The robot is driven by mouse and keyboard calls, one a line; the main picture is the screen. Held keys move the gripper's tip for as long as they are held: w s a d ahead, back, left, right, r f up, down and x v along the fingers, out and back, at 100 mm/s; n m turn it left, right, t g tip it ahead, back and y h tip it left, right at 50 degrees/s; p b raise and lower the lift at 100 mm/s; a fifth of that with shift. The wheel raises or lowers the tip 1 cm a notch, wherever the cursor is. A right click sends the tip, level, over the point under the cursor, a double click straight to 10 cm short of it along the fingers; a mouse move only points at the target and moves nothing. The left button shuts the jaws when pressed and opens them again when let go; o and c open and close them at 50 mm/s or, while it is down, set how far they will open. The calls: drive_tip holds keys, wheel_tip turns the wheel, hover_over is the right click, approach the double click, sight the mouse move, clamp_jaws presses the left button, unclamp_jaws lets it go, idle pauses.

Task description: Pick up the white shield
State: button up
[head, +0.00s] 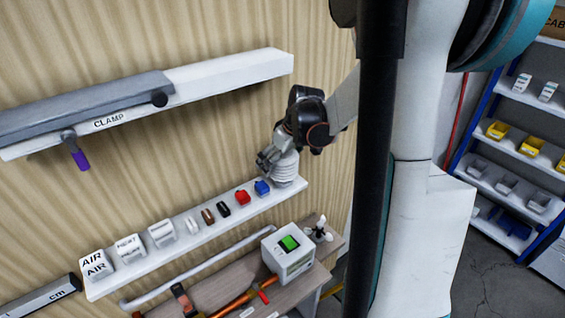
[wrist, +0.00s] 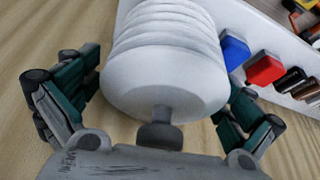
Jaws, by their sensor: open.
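The white shield (head: 286,168) is a ribbed, rounded white piece at the right end of the wall shelf in the head view. In the wrist view the white shield (wrist: 165,65) fills the upper middle, with a dark knob below it. My gripper (head: 268,160) is at the shield in the head view. In the wrist view my gripper (wrist: 165,100) has its fingers spread on the left and right sides of the shield. It is open; whether a finger touches the shield I cannot tell.
The white shelf (head: 130,276) also holds a blue block (head: 262,188) and a red block (head: 242,197) close beside the shield, then several small items and labelled boxes. A grey box with a green screen (head: 289,256) stands on the bench below. A clamp rail (head: 230,72) is above.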

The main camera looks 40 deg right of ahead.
drive_tip(key=shift+w+f, duration=0.1)
drive_tip(key=shift+f, duration=0.25)
drive_tip(key=c, duration=1.2)
drive_tip(key=shift+a+r, duration=0.15)
drive_tip(key=shift+r, duration=0.05)
